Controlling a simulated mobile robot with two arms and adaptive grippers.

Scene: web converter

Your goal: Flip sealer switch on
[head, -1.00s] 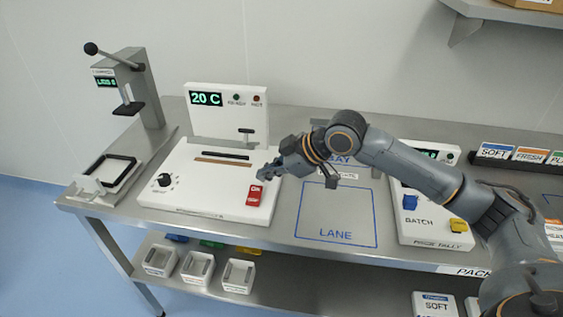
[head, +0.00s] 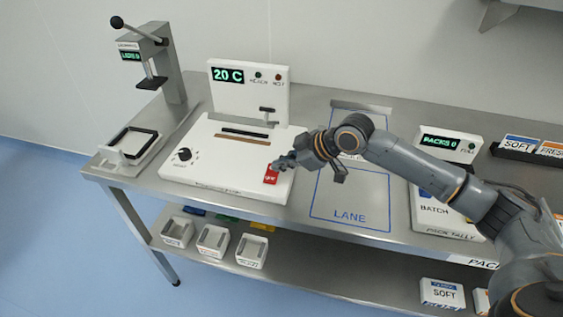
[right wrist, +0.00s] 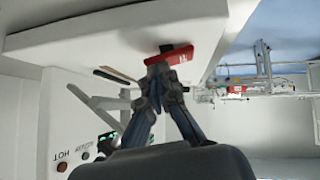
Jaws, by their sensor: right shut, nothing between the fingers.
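The sealer (head: 215,165) is a white slab with a raised back panel reading "20 C" in green. Its red rocker switch (head: 271,177) is at the front right of the slab. My right gripper (head: 281,165) is shut and empty, its tips at the far end of the switch and covering part of it. In the right wrist view, the shut fingertips (right wrist: 160,68) are at the red switch (right wrist: 183,52), touching it or very close. I cannot tell which way the rocker is tipped. My left gripper is not in view.
The slab also carries a black knob (head: 184,154) and a small lever (head: 267,112). A lever press (head: 158,65) stands at the left. The blue-outlined LANE area (head: 347,195) is empty. A pack tally unit (head: 449,146) is at the right, partly behind my arm.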

